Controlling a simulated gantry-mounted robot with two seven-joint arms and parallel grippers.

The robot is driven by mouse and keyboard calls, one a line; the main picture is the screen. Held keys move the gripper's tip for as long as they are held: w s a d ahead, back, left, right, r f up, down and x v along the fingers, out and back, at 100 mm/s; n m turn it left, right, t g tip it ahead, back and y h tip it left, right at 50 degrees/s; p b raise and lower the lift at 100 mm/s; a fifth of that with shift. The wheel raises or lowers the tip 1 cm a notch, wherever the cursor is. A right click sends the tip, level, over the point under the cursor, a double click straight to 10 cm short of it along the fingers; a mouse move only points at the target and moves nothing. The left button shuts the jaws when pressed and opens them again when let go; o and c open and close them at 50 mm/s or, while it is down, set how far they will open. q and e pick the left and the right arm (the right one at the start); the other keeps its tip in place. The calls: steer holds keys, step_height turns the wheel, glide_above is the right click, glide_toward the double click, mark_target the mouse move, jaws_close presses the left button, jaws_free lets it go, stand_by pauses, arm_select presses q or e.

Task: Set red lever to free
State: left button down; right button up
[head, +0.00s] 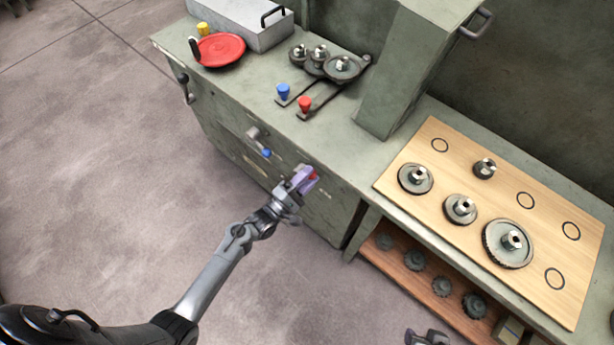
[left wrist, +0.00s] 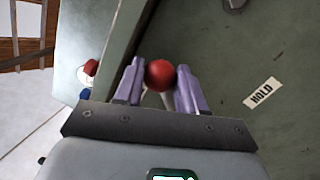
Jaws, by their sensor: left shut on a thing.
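The red lever's round knob (head: 313,176) is at the front face of the green cabinet. My left gripper (head: 304,179) reaches it from the floor side and is shut on it. In the left wrist view the red lever knob (left wrist: 159,74) sits between the two purple fingers of the left gripper (left wrist: 160,82), with part of its pale stem below. A label reading HOLD (left wrist: 262,93) is on the panel to the right of the knob. I see no readable "free" label. A small part of my right gripper (head: 428,338) shows at the bottom edge; its jaws are unclear.
A blue-knobbed lever (head: 265,152) is on the same face, left of my gripper. Blue (head: 283,91) and red (head: 305,103) knobs stand on the cabinet top near several gears. A wooden board (head: 403,162) with gears lies to the right. The floor at left is clear.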

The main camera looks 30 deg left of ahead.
arm_select(q)
steer(key=shift+a+r+n, duration=0.15)
steer(key=shift+n, duration=0.25)
steer(key=c, duration=0.7)
jaws_free()
steer(key=p+v, duration=0.2)
steer(key=v, duration=0.8)
steer(key=shift+s, duration=0.4)
